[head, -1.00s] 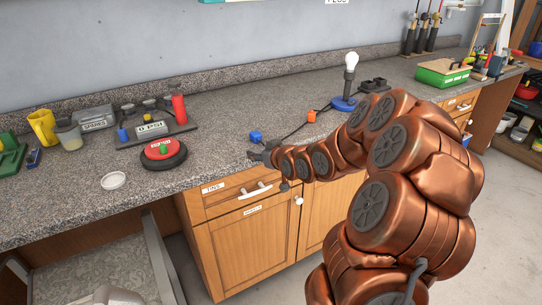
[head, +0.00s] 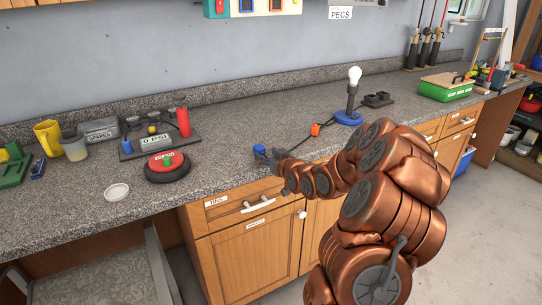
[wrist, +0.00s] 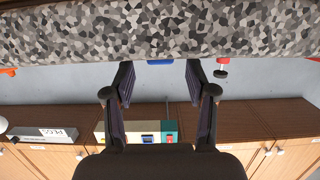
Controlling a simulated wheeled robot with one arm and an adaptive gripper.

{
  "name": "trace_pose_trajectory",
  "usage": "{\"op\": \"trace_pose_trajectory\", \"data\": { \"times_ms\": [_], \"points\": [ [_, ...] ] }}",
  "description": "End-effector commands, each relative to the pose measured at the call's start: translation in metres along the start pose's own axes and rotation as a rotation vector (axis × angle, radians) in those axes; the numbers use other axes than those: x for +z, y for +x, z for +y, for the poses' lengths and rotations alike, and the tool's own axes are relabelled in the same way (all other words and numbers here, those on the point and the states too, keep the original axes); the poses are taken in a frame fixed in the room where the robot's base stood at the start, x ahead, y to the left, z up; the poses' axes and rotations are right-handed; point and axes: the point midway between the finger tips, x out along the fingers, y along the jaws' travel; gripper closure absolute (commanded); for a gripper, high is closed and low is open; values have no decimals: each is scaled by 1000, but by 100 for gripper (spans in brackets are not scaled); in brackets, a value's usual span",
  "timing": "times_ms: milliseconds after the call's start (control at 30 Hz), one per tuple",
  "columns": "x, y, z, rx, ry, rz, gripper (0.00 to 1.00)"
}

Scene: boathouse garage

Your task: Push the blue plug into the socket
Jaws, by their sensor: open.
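The blue plug (head: 259,149) lies near the counter's front edge in the head view. In the wrist view it shows as a blue strip (wrist: 160,61) between the fingertips, partly cut off by the counter edge. My gripper (head: 271,157) is open and close beside the plug at the counter edge; I cannot tell whether it touches. In the wrist view its two fingers (wrist: 160,72) stand apart with nothing gripped. A black two-part block (head: 378,99), possibly the socket, sits behind the lamp; its openings are too small to make out.
An orange plug (head: 315,129) lies on a dark cord leading to the blue-based lamp (head: 348,117). The counter front (head: 225,176) lies close by my gripper.

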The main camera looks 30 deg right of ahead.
Motion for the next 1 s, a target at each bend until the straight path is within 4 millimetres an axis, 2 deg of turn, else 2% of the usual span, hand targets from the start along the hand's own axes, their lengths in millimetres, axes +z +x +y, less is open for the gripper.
{"op": "trace_pose_trajectory", "data": {
  "times_ms": [500, 1000],
  "points": [
    [0, 38, 0, 0, 0, -1, 44],
    [1, 44, 0, 0, 1, -1, 44]
  ]
}}
